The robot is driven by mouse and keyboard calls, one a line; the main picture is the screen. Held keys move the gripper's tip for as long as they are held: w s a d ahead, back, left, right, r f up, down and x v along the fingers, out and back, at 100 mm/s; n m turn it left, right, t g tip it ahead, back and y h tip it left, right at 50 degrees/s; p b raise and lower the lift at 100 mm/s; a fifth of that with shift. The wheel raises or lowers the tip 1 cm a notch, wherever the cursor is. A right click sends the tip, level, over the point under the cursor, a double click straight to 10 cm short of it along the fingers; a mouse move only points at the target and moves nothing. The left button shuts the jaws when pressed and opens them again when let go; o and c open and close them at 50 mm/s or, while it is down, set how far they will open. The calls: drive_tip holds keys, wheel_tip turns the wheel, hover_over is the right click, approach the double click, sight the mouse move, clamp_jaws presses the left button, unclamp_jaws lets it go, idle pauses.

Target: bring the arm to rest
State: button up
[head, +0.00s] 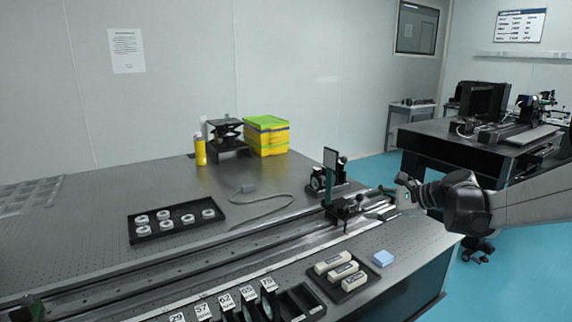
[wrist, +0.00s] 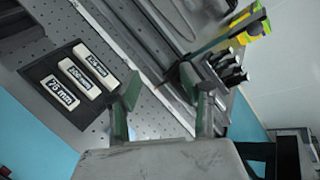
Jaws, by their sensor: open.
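My arm reaches in from the right in the head view. My gripper (head: 380,208) is over the right end of the optical table, close to the rail and just right of the upright dark plate on its carrier (head: 346,208). In the wrist view my gripper (wrist: 165,108) has its two green-padded fingers spread apart, with nothing held between them. Bare perforated table and the rail show beyond the fingers. I cannot tell the exact gap between the fingers and the carrier.
A rail (head: 200,270) crosses the table. A tray of white rings (head: 176,235), yellow bottle (head: 200,151) and yellow-green boxes (head: 267,140) stand farther left.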

drive_tip(key=s+a+r+n+g+h, duration=0.15)
drive_tip(key=s+a+n, duration=0.3)
drive_tip(key=s, duration=0.45)
drive_tip(key=s+f+n+h+p, duration=0.1)
drive_tip(key=s+f+n+h, duration=0.2)
drive_tip(key=s, duration=2.5)
drive_tip(key=n+h, duration=0.4)
drive_tip(key=n, duration=0.5)
drive_tip(key=shift+s+a+p, duration=0.15)
drive_tip(key=shift+a+p, duration=0.15)
drive_tip(key=shift+a, duration=0.05)
